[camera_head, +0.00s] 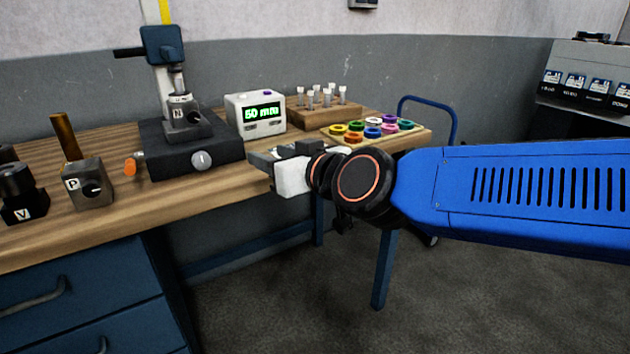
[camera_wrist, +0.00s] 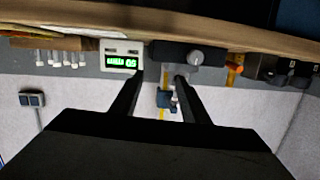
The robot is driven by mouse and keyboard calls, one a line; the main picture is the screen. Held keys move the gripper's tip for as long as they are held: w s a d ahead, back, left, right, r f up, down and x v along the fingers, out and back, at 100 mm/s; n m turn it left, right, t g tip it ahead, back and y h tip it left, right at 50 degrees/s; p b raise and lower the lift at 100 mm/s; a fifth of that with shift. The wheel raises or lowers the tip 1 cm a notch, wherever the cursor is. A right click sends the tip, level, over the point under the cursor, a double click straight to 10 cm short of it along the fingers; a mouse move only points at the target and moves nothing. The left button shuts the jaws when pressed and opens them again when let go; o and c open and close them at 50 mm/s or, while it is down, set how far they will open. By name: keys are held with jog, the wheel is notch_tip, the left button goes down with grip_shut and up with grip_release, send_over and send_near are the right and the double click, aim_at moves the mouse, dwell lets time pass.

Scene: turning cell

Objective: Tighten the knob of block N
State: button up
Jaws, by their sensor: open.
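Block N (camera_head: 179,115) is a grey block marked N, with a dark knob (camera_head: 194,117) on its front right. It sits upright on the black base (camera_head: 190,150) of a column stand, under the stand's spindle. The base shows upside down in the wrist view (camera_wrist: 170,53), where the block is too small and partly hidden to read. My gripper (camera_head: 265,157) is to the right of the stand, near the table's front edge, apart from block N. In the wrist view my gripper (camera_wrist: 160,77) has its two dark fingers apart, with nothing held between them.
A display box (camera_head: 256,113) reading 50 mm stands right of the stand. Behind my gripper are a wooden rack (camera_head: 320,115) and a tray of coloured rings (camera_head: 350,137). Block P (camera_head: 88,184) and block V (camera_head: 22,192) stand at the left. An orange handle (camera_head: 130,168) is beside the base.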

jog(key=s+d+f+g+h, duration=0.1)
jog(key=d+f, duration=0.4)
jog(key=d, duration=0.3)
jog(key=shift+g, duration=0.3)
jog(key=shift+w+a+r, duration=0.1)
